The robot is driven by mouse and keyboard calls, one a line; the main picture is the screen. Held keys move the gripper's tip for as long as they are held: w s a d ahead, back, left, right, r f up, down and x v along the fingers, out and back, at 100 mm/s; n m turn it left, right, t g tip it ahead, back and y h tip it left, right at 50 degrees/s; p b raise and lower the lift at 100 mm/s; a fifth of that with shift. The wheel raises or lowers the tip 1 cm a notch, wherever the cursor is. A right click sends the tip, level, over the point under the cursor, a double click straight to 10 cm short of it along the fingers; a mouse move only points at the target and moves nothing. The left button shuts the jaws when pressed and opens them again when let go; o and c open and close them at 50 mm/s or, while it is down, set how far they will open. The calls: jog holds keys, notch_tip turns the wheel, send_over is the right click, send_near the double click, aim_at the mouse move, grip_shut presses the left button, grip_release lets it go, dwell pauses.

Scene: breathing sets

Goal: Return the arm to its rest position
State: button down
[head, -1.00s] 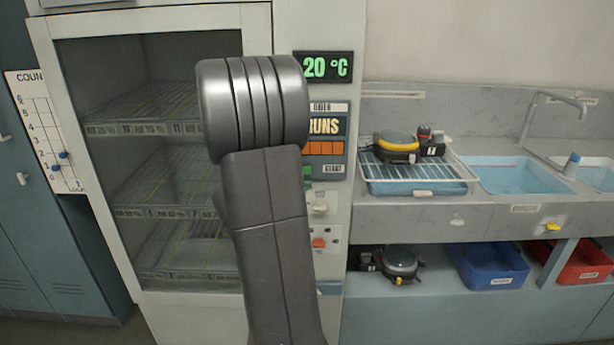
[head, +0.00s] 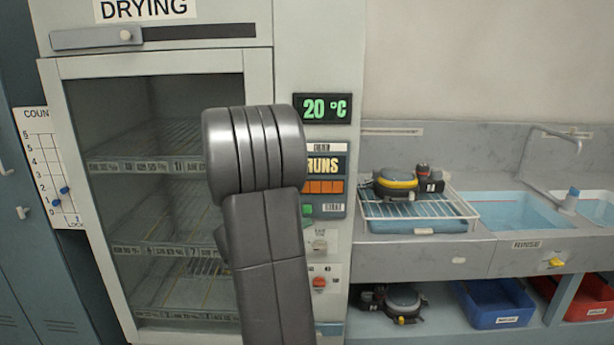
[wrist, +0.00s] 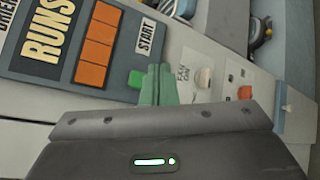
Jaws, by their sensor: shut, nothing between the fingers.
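My arm (head: 265,240) rises grey in the middle of the head view, in front of the drying cabinet (head: 55,120). My gripper is hidden behind it there. In the wrist view my gripper (wrist: 157,72) shows two greenish fingers shut together with nothing between them. The fingertips appear beside a green start button (wrist: 136,79) on the control panel (wrist: 60,70); whether they touch it I cannot tell.
The cabinet's glass front shows wire shelves. To the right, a breathing set (head: 397,182) sits on a white rack (head: 450,208) beside a rinse sink (head: 520,212). Another set (head: 403,302) and blue (head: 497,303) and red bins (head: 590,306) are on the shelf below.

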jog(key=p, duration=0.4)
jog(key=shift+s+r, duration=0.15)
jog(key=shift+r, duration=0.05)
jog(key=s, duration=0.1)
jog(key=s+b, duration=0.1)
jog(key=s, duration=0.1)
jog(key=s+b, duration=0.1)
jog(key=s, duration=0.1)
jog(key=shift+s+f, duration=0.2)
jog(key=shift+f, duration=0.05)
jog(key=shift+w, duration=0.1)
